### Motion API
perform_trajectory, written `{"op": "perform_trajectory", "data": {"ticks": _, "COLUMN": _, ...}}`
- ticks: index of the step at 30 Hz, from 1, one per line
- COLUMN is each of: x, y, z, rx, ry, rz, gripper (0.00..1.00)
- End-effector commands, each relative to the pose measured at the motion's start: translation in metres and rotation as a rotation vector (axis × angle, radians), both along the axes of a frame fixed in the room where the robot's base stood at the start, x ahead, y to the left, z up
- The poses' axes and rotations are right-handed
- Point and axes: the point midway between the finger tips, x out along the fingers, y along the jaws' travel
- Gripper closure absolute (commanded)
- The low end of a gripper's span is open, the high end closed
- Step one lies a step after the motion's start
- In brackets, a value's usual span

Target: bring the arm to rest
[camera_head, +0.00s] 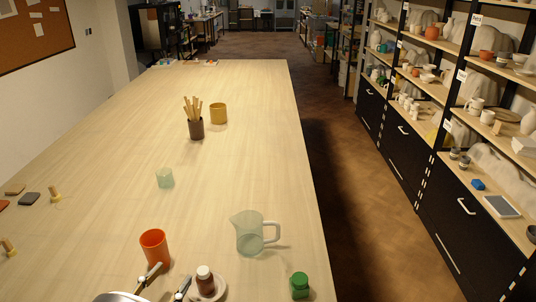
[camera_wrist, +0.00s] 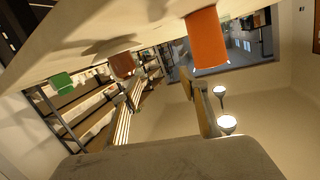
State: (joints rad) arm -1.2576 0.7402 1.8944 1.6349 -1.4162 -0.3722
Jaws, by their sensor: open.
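My gripper (camera_head: 170,277) is at the bottom edge of the head view, low over the near end of the long wooden table (camera_head: 110,170). Its two fingers are spread apart with nothing between them. In the wrist view my gripper (camera_wrist: 165,110) also shows parted, empty fingers, and the picture is turned upside down. An orange cup (camera_head: 153,247) stands just beyond the left finger; it also shows in the wrist view (camera_wrist: 206,40). A brown bottle with a pale cap (camera_head: 205,281) stands on a pale saucer (camera_head: 221,287), right of the right finger. Most of my arm is out of view.
A green jar (camera_head: 299,286) and a clear jug (camera_head: 249,232) stand to the right. A small glass (camera_head: 165,178), a dark holder with sticks (camera_head: 196,130) and a mustard cup (camera_head: 218,113) stand farther back. Shelves (camera_head: 440,100) line the right. The table's middle left is clear.

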Motion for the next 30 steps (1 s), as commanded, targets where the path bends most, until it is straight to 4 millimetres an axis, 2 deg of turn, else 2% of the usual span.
{"op": "perform_trajectory", "data": {"ticks": 6, "x": 0.038, "y": 0.004, "z": 0.027, "rx": 0.096, "ry": 0.049, "rz": 0.103, "gripper": 0.57}}
{"op": "perform_trajectory", "data": {"ticks": 15, "x": 0.076, "y": 0.002, "z": 0.066, "rx": 0.203, "ry": 0.105, "rz": 0.250, "gripper": 0.57}}
{"op": "perform_trajectory", "data": {"ticks": 22, "x": 0.095, "y": -0.010, "z": 0.100, "rx": 0.267, "ry": 0.145, "rz": 0.361, "gripper": 0.57}}
{"op": "perform_trajectory", "data": {"ticks": 30, "x": 0.103, "y": -0.035, "z": 0.136, "rx": 0.315, "ry": 0.195, "rz": 0.479, "gripper": 0.57}}
